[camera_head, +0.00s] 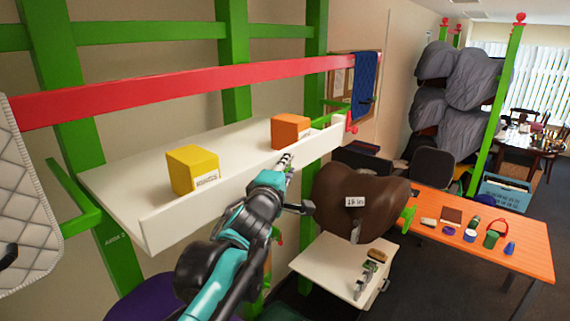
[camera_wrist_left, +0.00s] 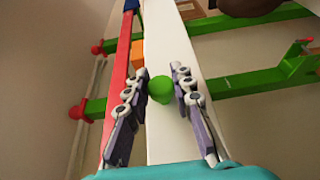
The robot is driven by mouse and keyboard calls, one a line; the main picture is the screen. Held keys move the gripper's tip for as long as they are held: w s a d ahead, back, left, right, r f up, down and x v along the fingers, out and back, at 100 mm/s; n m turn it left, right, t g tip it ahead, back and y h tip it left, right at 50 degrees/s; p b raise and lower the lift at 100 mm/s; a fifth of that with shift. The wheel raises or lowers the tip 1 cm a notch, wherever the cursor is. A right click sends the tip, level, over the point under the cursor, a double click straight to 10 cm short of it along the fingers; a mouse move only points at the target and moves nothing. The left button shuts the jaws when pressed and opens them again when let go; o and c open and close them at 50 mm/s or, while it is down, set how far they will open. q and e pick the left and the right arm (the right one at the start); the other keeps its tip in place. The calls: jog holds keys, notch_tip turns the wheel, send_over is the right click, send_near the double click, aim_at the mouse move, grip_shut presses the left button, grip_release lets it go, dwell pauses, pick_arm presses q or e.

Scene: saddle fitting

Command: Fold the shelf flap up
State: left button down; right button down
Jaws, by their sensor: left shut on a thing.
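The shelf flap (camera_head: 240,187) is a long white board along the front edge of the white shelf (camera_head: 125,180). Its broad face shows in the head view, and its far end reaches the right post. In the left wrist view the white flap (camera_wrist_left: 165,60) runs away between my fingers, with a green knob (camera_wrist_left: 160,89) on it. My left gripper (camera_head: 294,184) is at the flap's front, right of its middle; in the wrist view its fingers (camera_wrist_left: 158,95) stand either side of the knob, shut on it. My right gripper is out of view.
A yellow box (camera_head: 192,170) and an orange box (camera_head: 290,131) stand on the shelf. A red bar (camera_head: 190,80) crosses above it. A brown saddle (camera_head: 345,195) sits close right of my left gripper. An orange table (camera_head: 500,235) with small items stands farther right.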

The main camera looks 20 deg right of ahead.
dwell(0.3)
pick_arm(q)
jog(key=c, duration=1.3)
grip_release()
jog(key=v, duration=1.2)
jog(key=shift+a, duration=0.1)
